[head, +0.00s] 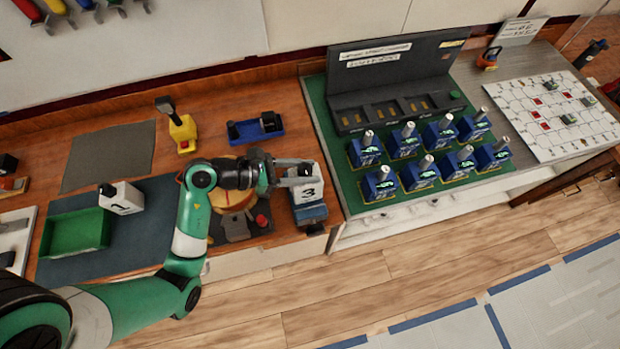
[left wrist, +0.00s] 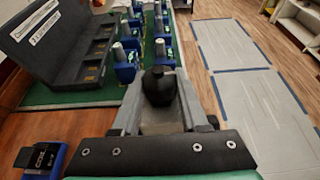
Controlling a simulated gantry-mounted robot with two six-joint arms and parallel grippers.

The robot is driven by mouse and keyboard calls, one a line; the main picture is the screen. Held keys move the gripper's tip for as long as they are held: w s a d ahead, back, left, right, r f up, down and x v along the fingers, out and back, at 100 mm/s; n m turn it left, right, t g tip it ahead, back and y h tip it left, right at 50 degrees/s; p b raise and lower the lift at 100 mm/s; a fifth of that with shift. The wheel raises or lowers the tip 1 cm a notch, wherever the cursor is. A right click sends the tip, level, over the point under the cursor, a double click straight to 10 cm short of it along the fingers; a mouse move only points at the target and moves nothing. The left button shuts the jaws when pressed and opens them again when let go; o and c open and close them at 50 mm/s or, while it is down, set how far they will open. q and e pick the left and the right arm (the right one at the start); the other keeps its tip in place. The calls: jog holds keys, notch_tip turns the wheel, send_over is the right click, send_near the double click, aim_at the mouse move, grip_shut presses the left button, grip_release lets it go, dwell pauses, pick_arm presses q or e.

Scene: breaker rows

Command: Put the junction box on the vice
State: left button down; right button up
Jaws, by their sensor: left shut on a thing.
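A white junction box marked with a 3 (head: 308,192) is at my left gripper (head: 290,176), at the right end of the wooden bench. The gripper is shut on it; the box's black knob (left wrist: 158,86) shows between the fingers in the left wrist view. Directly below the box is a blue-grey body that looks like the vice (head: 311,213). I cannot tell if the box touches it, as the wrist view hides the vice. A second white box with a black knob (head: 122,198) stands on the dark mat at left. My right gripper is not in view.
A green panel with several blue breakers (head: 377,186) stands just right of the gripper, with a dark rack (head: 395,85) behind. A yellow tool (head: 181,130), a blue-and-black device (head: 256,128) and a green tray (head: 75,232) are on the bench. A grey mat (head: 110,157) is bare.

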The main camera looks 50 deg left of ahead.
aim_at(307, 192)
pick_arm(q)
notch_tip(307, 192, down, 3)
jog(key=shift+f+b, duration=0.15)
jog(key=shift+b, duration=0.35)
notch_tip(307, 192, down, 4)
jog(key=b, duration=0.3)
jog(key=shift+b, duration=0.4)
jog(key=shift+w+r, duration=0.1)
jog(key=shift+r, duration=0.1)
jog(key=shift+f, duration=0.1)
jog(key=shift+c, duration=2.2)
grip_release()
jog(key=shift+f, duration=0.1)
